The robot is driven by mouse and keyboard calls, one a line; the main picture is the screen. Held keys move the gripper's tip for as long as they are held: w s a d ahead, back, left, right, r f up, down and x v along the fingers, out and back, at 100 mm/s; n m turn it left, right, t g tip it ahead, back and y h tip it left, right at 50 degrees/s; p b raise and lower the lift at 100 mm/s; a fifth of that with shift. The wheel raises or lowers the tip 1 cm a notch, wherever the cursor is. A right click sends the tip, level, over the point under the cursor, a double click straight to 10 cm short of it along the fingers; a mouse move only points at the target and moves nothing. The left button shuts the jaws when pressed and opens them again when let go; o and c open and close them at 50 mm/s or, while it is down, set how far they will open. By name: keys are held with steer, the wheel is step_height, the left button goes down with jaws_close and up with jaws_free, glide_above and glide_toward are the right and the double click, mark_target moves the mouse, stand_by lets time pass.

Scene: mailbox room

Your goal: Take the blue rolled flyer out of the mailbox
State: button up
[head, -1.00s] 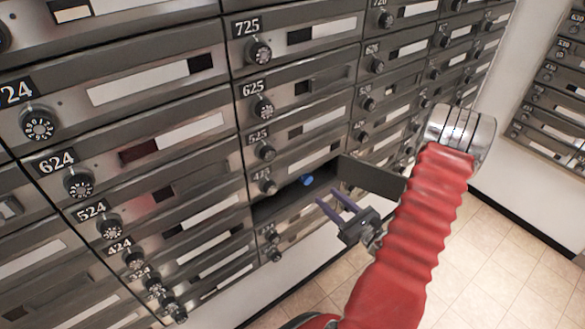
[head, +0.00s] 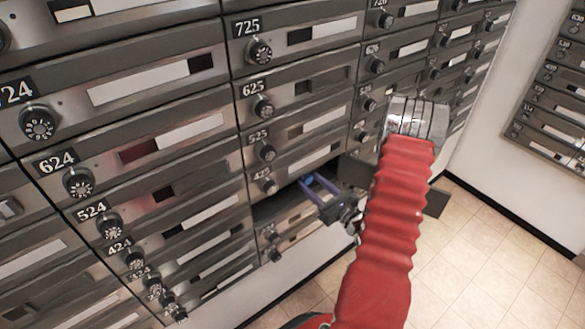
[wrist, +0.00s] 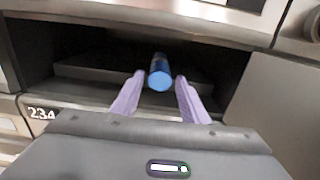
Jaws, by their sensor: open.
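The blue rolled flyer (wrist: 159,76) lies in the open mailbox (wrist: 90,72), its round end facing out in the wrist view. In the head view only a bit of the flyer (head: 307,180) shows near my fingertips. My gripper (wrist: 159,82) is open, with one purple finger on each side of the flyer's near end; I cannot tell whether either touches it. In the head view my gripper (head: 312,184) is at the mailbox opening. The flyer's far end is in the dark inside.
The mailbox's open door (wrist: 268,95) stands to the right of the opening, partly behind my arm in the head view. Closed mailboxes with dials surround the opening. The tiled floor (head: 480,255) at the right is clear.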

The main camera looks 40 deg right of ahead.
steer(key=shift+w, duration=1.2)
steer(key=shift+c, duration=0.6)
steer(key=c, duration=0.7)
steer(key=shift+r, duration=0.3)
steer(key=shift+c, duration=0.2)
steer(key=s, duration=2)
steer(key=shift+d, duration=0.2)
